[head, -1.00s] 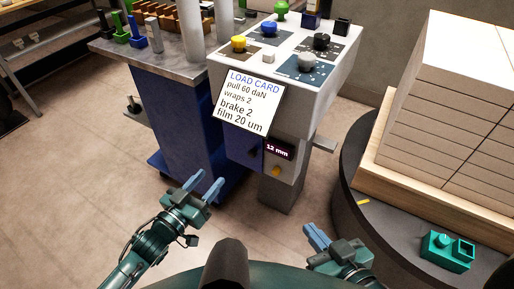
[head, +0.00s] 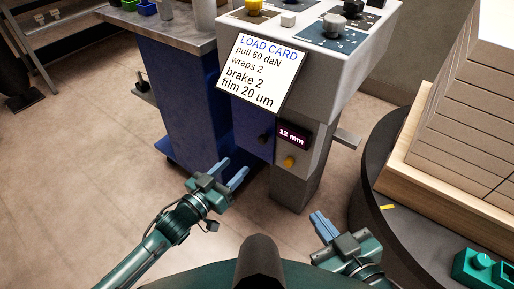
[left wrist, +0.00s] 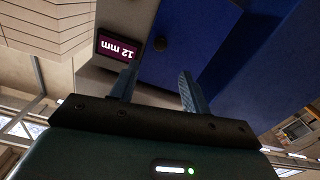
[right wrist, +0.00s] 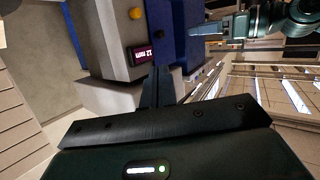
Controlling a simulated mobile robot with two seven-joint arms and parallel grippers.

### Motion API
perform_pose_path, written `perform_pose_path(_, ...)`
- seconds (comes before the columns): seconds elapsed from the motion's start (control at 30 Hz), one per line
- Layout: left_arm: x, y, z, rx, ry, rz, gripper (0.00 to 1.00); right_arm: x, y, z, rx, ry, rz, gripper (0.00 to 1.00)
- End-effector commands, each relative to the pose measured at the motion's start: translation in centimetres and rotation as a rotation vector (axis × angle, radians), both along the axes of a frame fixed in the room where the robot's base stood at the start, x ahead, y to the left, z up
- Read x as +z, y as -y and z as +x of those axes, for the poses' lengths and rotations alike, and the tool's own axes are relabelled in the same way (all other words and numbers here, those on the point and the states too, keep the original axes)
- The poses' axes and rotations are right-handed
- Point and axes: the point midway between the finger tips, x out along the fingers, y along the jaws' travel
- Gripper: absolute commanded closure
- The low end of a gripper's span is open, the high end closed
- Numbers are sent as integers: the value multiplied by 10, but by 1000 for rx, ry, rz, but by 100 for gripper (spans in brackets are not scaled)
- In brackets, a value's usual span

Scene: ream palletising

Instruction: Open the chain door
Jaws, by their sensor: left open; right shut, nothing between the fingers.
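A blue panel (head: 244,122) with a small dark knob (head: 263,138) is on the front of the grey machine column, beside the "12 mm" display (head: 292,136). It looks like the chain door and appears shut. My left gripper (head: 236,166) is open and empty, below and in front of the panel. In the left wrist view the knob (left wrist: 160,43) shows beyond the fingers, apart from them. My right gripper (head: 319,217) is shut and empty, in front of the column and lower right. The right wrist view also shows the panel's knob (right wrist: 160,34).
A load card (head: 262,72) hangs above the panel. A yellow button (head: 289,161) sits below the display. A dark turntable (head: 372,175) with a pallet (head: 455,185) of stacked boxes stands right. A blue cabinet (head: 185,105) stands left.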

Motion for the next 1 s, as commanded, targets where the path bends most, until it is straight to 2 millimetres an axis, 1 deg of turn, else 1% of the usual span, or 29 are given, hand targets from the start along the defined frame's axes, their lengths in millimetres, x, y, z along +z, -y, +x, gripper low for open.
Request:
perform_pose_path(0.03,0,7,9,0,4,-2,53,-3,0,1,2,14,0,100)
perform_pose_path(0.3,-1,41,56,0,3,-2,53,-3,-4,5,12,122,7,100)
perform_pose_path(0.5,-1,58,79,0,2,-1,53,-1,-7,6,24,190,11,100)
perform_pose_path(0.7,0,65,88,-1,0,0,53,1,-8,6,30,219,15,100)
perform_pose_path(0.97,0,65,89,-1,0,-1,53,2,-8,6,30,221,15,100)
perform_pose_path(1.0,0,65,89,0,0,0,56,2,-8,6,30,221,15,100)
